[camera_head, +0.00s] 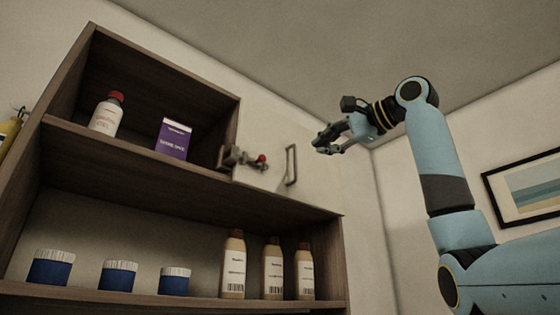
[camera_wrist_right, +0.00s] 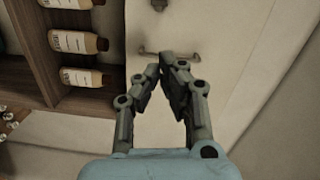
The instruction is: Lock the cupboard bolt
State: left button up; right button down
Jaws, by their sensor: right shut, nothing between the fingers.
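The cupboard bolt (camera_head: 243,157) is a small metal fitting at the left edge of the pale cupboard door (camera_head: 270,128), by the open shelf. Its red knob (camera_head: 261,158) is at its right end; I cannot tell whether the bolt is locked. Part of it shows at the top edge of the right wrist view (camera_wrist_right: 158,4). The door's bar handle (camera_head: 291,165) is right of the bolt. My right gripper (camera_head: 318,146) is shut and empty, to the right of the handle in the head view. Its fingertips (camera_wrist_right: 163,66) appear close to the handle in the wrist view; contact is unclear.
The open wooden shelf (camera_head: 150,156) holds a red-capped bottle (camera_head: 106,115) and a purple box (camera_head: 174,139) above, with blue jars (camera_head: 119,276) and brown bottles (camera_head: 234,266) below. A framed picture (camera_head: 525,188) hangs at right.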

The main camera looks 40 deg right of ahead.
jog(key=p, duration=0.5)
send_near(268, 166)
jog(key=w+d, duration=0.1)
jog(key=w, duration=0.2)
jog(key=w+d, duration=0.1)
jog(key=w, duration=0.1)
jog(key=shift+w+d+r, duration=0.25)
jog(key=shift+d+r, duration=0.1)
jog(key=a, duration=0.2)
jog(key=a+f+p, duration=0.1)
jog(key=shift+a, duration=0.4)
jog(key=shift+d, duration=0.1)
